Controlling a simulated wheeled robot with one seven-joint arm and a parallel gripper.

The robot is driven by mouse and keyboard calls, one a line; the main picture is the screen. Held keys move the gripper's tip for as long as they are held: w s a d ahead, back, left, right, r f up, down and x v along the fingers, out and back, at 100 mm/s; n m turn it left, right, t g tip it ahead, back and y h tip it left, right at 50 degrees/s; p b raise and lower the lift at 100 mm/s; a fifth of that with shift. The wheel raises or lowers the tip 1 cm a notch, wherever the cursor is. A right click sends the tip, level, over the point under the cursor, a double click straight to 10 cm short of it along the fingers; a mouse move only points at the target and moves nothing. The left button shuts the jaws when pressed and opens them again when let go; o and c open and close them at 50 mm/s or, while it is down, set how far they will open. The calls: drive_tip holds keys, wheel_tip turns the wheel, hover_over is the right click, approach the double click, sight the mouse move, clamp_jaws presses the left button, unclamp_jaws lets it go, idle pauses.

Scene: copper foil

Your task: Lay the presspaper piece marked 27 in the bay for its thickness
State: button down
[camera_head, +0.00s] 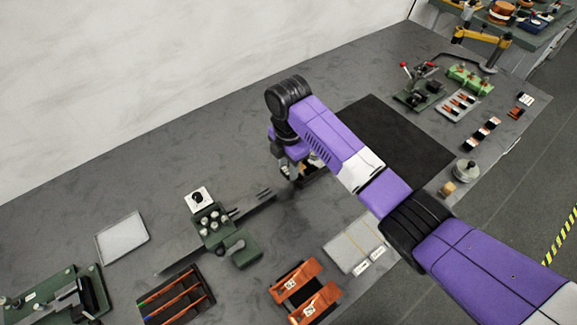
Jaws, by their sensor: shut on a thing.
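My gripper (290,170) is at the end of the purple arm, over the grey bench near the left edge of the black mat. It is shut on a small, mostly hidden thing; a dark edge and a tan bit show beside the fingers, and I cannot tell what it is. No piece readable as 27 shows. A pale flat board (345,250) with two side-by-side areas and white labels lies at the front; the labels are too small to read. Two orange pieces (296,276) (318,302) with white marks lie on a dark holder left of it.
A green fixture with a long dark bar (238,248) stands left of my gripper. A pale tray (122,238) and a dark rack with orange strips (178,297) lie farther left. The black mat (385,140) looks bare. Green devices (420,93) stand at the back right.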

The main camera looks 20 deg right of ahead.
drive_tip(key=shift+r+p, duration=0.6)
drive_tip(key=shift+r, duration=1.6)
